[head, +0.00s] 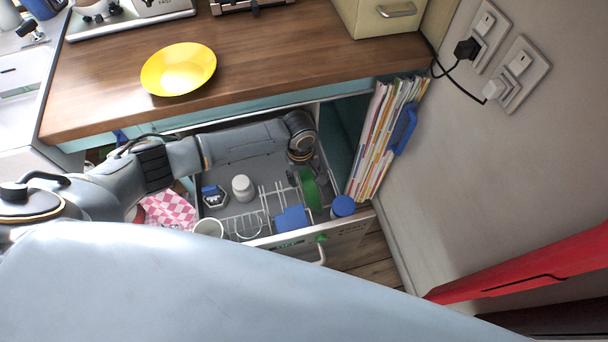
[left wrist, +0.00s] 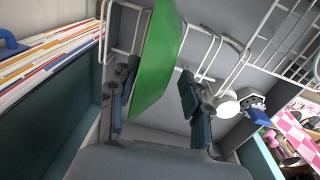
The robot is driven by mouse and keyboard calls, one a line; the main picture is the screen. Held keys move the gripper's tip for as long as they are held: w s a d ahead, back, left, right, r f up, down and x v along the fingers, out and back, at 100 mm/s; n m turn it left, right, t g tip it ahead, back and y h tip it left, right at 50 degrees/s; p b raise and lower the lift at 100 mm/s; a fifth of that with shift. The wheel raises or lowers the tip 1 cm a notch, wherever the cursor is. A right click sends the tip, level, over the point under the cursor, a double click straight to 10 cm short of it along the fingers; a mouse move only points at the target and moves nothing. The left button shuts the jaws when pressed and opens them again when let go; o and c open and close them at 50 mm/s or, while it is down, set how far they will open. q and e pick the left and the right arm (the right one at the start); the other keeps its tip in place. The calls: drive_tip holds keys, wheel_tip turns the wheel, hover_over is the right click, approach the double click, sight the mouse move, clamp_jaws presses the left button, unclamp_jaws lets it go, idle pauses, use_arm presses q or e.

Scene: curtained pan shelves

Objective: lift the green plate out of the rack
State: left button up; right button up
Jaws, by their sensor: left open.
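The green plate (head: 309,190) stands on edge in the white wire rack (head: 265,200), inside the open drawer. In the left wrist view the green plate (left wrist: 157,60) rises between my two fingers, with rack wires (left wrist: 122,27) beside it. My left gripper (head: 303,164) reaches down into the drawer over the plate. In the left wrist view my left gripper (left wrist: 155,95) is open, one finger on each side of the plate. The left finger is close to the plate; I cannot tell whether it touches. My right gripper is not in view.
Upright folders (head: 385,135) stand to the right. A yellow plate (head: 179,69) lies on the wooden counter (head: 275,55) above.

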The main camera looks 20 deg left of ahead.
use_arm(q)
clamp_jaws()
drive_tip(key=shift+s+f, duration=0.1)
idle(0.4)
